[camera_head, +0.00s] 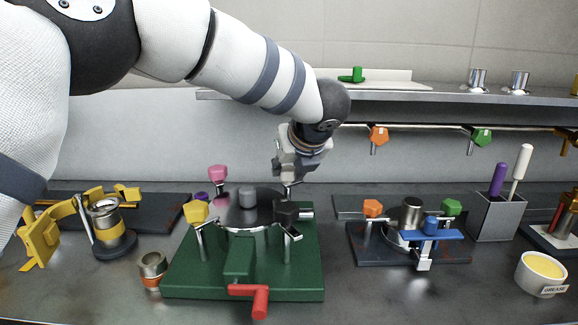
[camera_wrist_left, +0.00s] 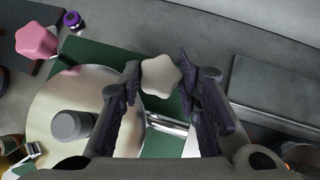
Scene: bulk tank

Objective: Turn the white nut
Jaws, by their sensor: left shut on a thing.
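The white nut (camera_wrist_left: 161,77) is star-shaped and shows in the left wrist view between the two dark fingers of my left gripper (camera_wrist_left: 158,84). The fingers are shut on it from both sides. It stands at the back right of the green base (camera_head: 185,275), beside the round metal lid (camera_wrist_left: 62,118). My right gripper is in neither view.
A red handle (camera_head: 259,298) sits in front. A second clamp fixture (camera_head: 432,236) stands right; a shelf (camera_head: 400,95) runs behind.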

